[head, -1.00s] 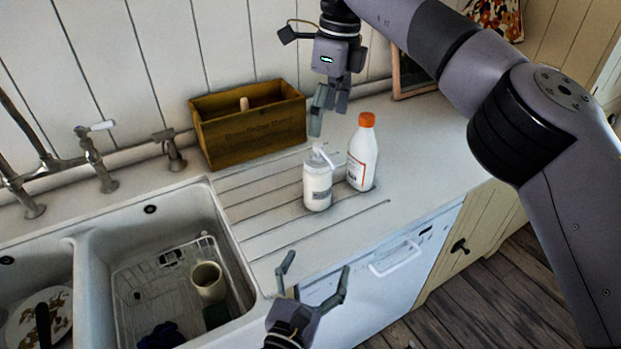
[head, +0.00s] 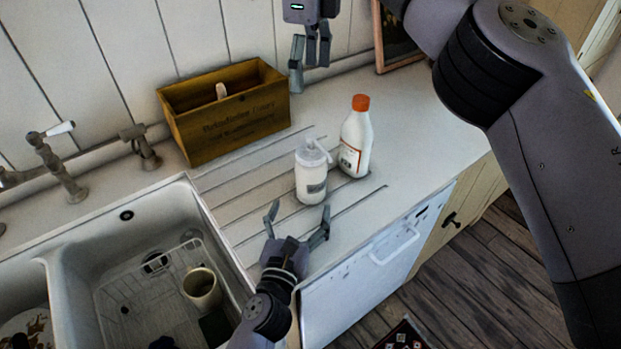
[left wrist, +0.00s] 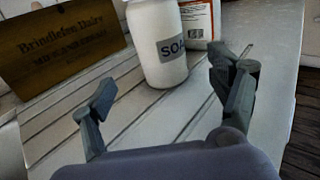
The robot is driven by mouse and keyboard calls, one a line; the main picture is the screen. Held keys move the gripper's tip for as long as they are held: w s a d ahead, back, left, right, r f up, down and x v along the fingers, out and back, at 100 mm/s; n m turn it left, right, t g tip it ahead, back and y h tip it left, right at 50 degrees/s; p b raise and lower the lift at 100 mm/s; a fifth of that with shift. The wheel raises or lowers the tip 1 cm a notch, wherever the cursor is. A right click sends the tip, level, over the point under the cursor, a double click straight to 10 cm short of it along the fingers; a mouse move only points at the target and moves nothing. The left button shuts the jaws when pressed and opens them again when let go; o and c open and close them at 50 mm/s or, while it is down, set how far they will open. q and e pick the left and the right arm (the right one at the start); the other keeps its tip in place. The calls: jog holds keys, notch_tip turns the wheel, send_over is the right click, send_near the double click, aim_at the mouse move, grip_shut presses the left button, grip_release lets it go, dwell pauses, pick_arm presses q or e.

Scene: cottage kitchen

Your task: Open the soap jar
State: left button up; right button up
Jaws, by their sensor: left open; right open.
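My right gripper (head: 305,65) is open and empty, above the back of the counter, behind the jar.
A white bottle with an orange cap (head: 356,140) stands close right of the jar. A wooden box (head: 229,115) is behind left. The white sink (head: 75,235) holds a rack with a mug (head: 202,290). The counter right of the bottle is clear.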

aim_at(312, 178)
pick_arm(q)
jog(key=x, duration=1)
jog(key=shift+w+d, duration=0.15)
jog(key=shift+w, duration=0.2)
